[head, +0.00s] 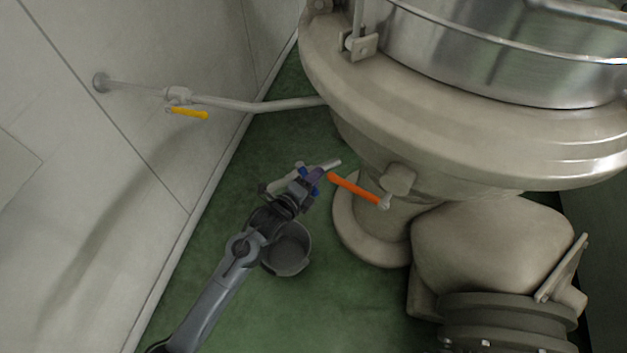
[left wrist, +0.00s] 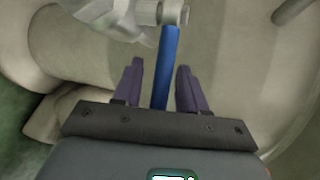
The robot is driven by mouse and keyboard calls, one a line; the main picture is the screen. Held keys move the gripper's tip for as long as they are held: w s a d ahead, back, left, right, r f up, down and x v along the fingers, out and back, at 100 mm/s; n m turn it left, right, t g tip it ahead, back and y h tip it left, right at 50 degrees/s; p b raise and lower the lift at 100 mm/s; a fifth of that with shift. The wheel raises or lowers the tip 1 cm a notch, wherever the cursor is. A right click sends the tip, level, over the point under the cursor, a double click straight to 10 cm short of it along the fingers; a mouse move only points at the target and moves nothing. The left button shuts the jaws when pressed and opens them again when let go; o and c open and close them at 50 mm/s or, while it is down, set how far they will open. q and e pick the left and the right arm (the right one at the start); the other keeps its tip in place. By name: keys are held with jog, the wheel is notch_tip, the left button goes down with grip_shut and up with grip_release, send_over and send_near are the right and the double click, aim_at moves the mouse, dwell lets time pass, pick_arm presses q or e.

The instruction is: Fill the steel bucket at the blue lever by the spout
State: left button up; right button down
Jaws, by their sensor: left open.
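In the left wrist view the blue lever (left wrist: 168,62) runs down from a metal fitting (left wrist: 175,14) and passes between the two purple fingers of my left gripper (left wrist: 158,78). The fingers are open, with a gap on each side of the lever. In the head view my left gripper (head: 316,177) is beside the machine's base and hides most of the lever. The steel bucket (head: 287,262) stands upright on the green floor, below and partly behind my left arm. A pale pipe end (head: 330,164) shows just past the gripper; I cannot tell if it is the spout.
An orange lever (head: 352,187) sits on the machine right beside my gripper. A yellow lever (head: 188,113) hangs on a wall pipe (head: 270,105) at upper left. The large machine (head: 450,130) fills the right side. Green floor (head: 290,320) is open around the bucket.

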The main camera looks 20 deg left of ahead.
pick_arm(q)
grip_shut()
pick_arm(e)
jog(key=shift+d, duration=0.15)
